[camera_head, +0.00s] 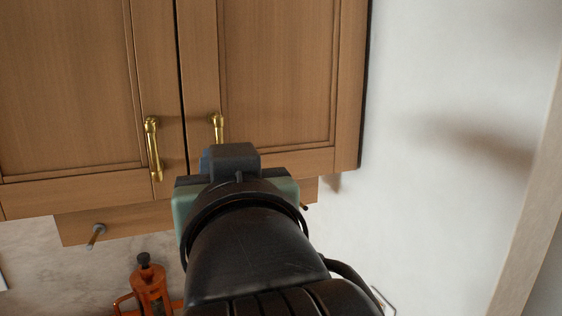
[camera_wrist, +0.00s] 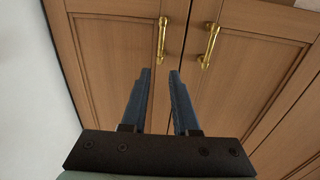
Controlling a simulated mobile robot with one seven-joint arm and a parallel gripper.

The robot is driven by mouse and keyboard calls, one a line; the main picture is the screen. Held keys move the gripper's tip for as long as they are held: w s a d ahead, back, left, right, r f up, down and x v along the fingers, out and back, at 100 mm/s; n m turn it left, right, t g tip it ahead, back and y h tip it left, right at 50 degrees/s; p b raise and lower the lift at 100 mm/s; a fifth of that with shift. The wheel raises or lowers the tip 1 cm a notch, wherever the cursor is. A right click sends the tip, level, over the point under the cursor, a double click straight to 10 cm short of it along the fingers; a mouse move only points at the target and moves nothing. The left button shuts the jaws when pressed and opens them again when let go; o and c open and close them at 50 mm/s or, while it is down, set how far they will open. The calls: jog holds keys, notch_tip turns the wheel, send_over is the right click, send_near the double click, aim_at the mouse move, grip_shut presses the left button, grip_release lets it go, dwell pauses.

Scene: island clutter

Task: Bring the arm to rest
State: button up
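My arm reaches up from the bottom of the head view towards the wooden wall cabinet (camera_head: 275,75). My gripper (camera_wrist: 160,71) shows in the wrist view with two blue-grey fingers apart and nothing between them. In the head view its fingers are mostly hidden behind its own body. The cabinet's two doors are shut, each with a brass handle, the left one (camera_head: 153,150) and the right one (camera_head: 217,127). In the wrist view the fingertips lie below the handles in the picture, and no contact with them shows.
Below the cabinet is a lower wooden strip with a knob (camera_head: 96,236).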

jog(key=s+d+r+m+t+h+b, duration=0.1)
jog(key=s+d+r+m+t+h, duration=0.2)
jog(key=s+d+r+t+h, duration=0.2)
jog(key=s+d+r+t, duration=0.2)
jog(key=s+r+t, duration=0.2)
jog(key=t, duration=0.1)
jog(key=shift+d+r+m+h+b, duration=0.25)
jog(key=shift+d+m+h+b, duration=0.05)
jog(key=shift+d+b, duration=0.1)
dwell(0.6)
